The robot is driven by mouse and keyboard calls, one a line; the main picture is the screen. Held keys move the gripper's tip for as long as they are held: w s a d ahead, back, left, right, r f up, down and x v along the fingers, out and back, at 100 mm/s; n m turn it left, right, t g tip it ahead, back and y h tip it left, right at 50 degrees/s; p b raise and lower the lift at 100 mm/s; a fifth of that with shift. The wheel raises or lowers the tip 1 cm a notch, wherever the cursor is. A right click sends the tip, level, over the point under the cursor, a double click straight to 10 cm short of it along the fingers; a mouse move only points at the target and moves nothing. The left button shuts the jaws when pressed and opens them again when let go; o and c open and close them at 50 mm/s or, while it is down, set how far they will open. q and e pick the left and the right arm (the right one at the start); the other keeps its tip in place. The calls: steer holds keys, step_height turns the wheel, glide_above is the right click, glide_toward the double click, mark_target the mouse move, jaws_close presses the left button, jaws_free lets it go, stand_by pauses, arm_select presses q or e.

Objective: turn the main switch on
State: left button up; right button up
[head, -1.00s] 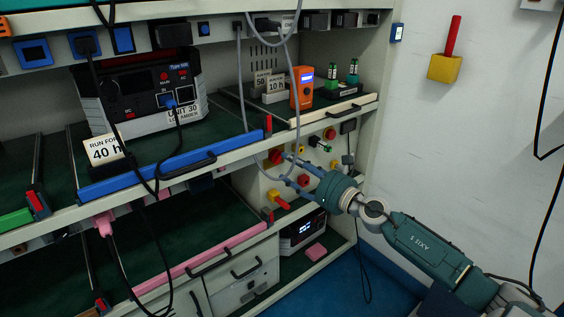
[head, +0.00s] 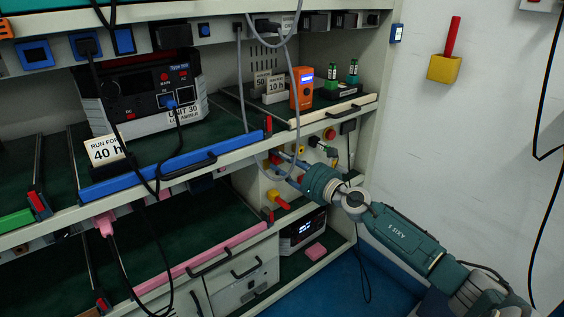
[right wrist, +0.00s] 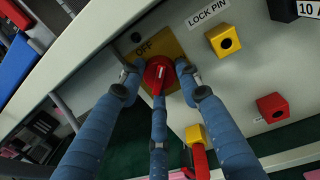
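The main switch (right wrist: 157,72) is a red rotary knob on a yellow plate (right wrist: 172,47) marked OFF, in the upper middle of the right wrist view. My right gripper (right wrist: 158,70) has blue fingers. Two fingertips stand on either side of the knob with small gaps visible, and the third finger lies below, in line with the knob's handle and covering part of it. The gripper looks open around the knob. In the head view my right gripper (head: 279,162) reaches the side panel below the middle shelf, and the knob is largely hidden there. My left gripper is not in view.
A yellow socket block (right wrist: 223,40), a red block (right wrist: 272,107) and a red-handled yellow pin (right wrist: 197,148) sit near the fingers. A grey cable (head: 241,90) hangs close to the gripper. The shelf edge (head: 225,149) is just above it.

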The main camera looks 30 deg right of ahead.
steer(key=shift+f, duration=0.25)
arm_select(q)
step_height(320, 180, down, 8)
steer(key=p, duration=0.2)
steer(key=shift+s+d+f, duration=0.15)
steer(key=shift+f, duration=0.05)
arm_select(e)
steer(key=shift+s+a+f+m+t, duration=0.1)
steer(key=shift+m, duration=1.45)
steer(key=shift+w+a+f+m+t, duration=0.1)
steer(key=shift+a+m, duration=0.05)
steer(key=shift+m, duration=1.45)
steer(key=shift+s+a+f+m+t, duration=0.1)
steer(key=shift+m, duration=1.45)
steer(key=o, duration=1.1)
steer(key=shift+o, duration=0.2)
steer(key=shift+r, duration=0.2)
steer(key=shift+d+r, duration=0.1)
steer(key=s+d, duration=0.1)
steer(key=s, duration=1)
steer(key=shift+s+d+f, duration=0.3)
steer(key=shift+s+f, duration=0.05)
steer(key=shift+s, duration=0.05)
